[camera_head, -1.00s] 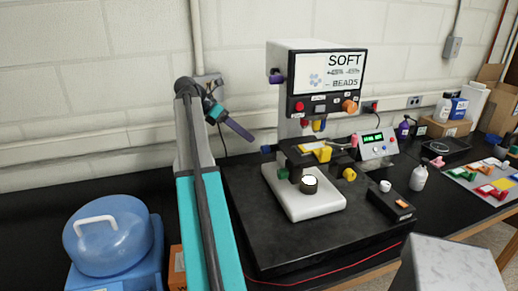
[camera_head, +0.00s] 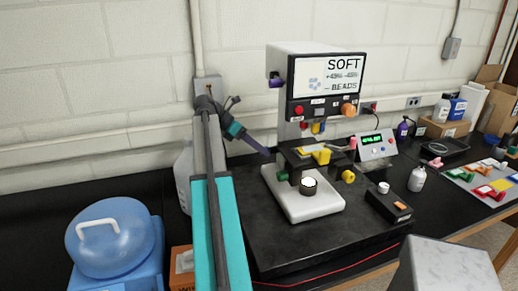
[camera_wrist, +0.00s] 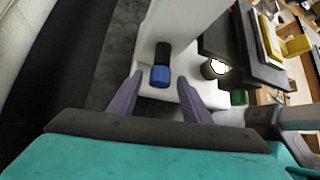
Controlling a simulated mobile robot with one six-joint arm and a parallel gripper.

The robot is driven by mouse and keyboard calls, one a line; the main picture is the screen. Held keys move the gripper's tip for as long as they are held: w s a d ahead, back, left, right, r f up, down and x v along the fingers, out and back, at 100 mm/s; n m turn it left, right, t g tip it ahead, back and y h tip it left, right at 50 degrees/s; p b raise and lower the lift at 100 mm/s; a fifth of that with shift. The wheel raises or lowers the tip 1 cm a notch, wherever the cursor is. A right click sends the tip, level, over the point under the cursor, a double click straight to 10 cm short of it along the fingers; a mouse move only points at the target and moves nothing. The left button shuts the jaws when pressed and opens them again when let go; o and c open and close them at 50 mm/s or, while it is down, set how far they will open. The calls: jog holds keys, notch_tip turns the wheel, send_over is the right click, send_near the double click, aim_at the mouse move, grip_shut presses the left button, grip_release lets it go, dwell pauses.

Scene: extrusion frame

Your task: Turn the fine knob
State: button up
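The microscope-like instrument (camera_head: 305,203) has a white base and a dark stage. In the wrist view, a blue knob (camera_wrist: 160,76) on a black collar sticks out from its white column (camera_wrist: 185,32); I take the blue part as the fine knob. My gripper (camera_wrist: 160,80) is open, with one purple finger on each side of the blue knob in the picture. I cannot tell whether the fingertips reach it in depth. In the head view, my gripper (camera_head: 267,152) is at the instrument's left side and hides the blue knob. A green knob (camera_head: 282,176) sits lower, under the stage.
A yellow knob (camera_head: 348,176) is on the instrument's right. A control box with a green display (camera_head: 376,144) and a small black box (camera_head: 391,205) stand to the right. A blue container (camera_head: 112,238) stands at the left.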

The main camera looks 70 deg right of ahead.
jog(key=c, duration=0.9)
jog(key=shift+c, duration=0.2)
jog(key=shift+s+a, duration=0.1)
jog(key=m+t+h, duration=0.1)
jog(key=h, duration=0.1)
jog(key=m+t+h, duration=0.1)
jog(key=h, duration=0.1)
jog(key=s+a+m+t+h, duration=0.1)
jog(key=m+t, duration=0.1)
jog(key=shift+f+h, duration=0.15)
jog(key=shift+h, duration=0.25)
jog(key=shift+w+d, duration=0.1)
jog(key=o, duration=1.1)
jog(key=shift+c, duration=0.2)
